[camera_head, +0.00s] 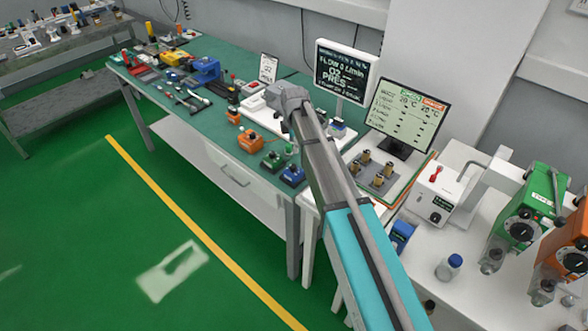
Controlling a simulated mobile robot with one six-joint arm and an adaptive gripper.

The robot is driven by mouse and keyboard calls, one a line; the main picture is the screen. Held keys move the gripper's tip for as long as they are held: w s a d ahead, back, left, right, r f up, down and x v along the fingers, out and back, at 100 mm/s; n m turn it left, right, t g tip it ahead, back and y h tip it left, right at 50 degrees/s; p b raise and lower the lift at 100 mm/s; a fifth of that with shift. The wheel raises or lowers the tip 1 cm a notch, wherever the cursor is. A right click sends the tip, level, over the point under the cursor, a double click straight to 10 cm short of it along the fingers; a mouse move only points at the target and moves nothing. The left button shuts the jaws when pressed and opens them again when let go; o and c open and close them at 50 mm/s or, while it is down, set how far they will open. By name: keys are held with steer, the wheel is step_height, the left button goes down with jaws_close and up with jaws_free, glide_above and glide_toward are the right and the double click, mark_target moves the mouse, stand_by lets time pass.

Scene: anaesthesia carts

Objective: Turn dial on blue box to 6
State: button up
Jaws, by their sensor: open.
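A small blue box (292,176) sits near the front right edge of the green-topped bench, with a dark knob-like part on top. The dial's marks and setting are too small to read. A second blue box-like item (402,235) is on the white table to the right, partly beside my arm. My arm reaches from the bottom right up over the bench, and its grey end joint is behind and above the small blue box. I cannot make out my gripper's fingers in this view. Nothing visible touches the blue box on the bench.
A green box (272,161) and an orange box (250,141) stand left of the blue box. Two monitors (342,73) (407,112) stand behind. A tray of brass fittings (375,174), a white device (441,190) and green and orange vaporizers (522,220) (566,240) are right.

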mark_target(293, 166)
steer(key=shift+w+f+b, duration=0.15)
steer(key=shift+f+b, duration=5.25)
steer(key=shift+f, duration=0.3)
jaws_close()
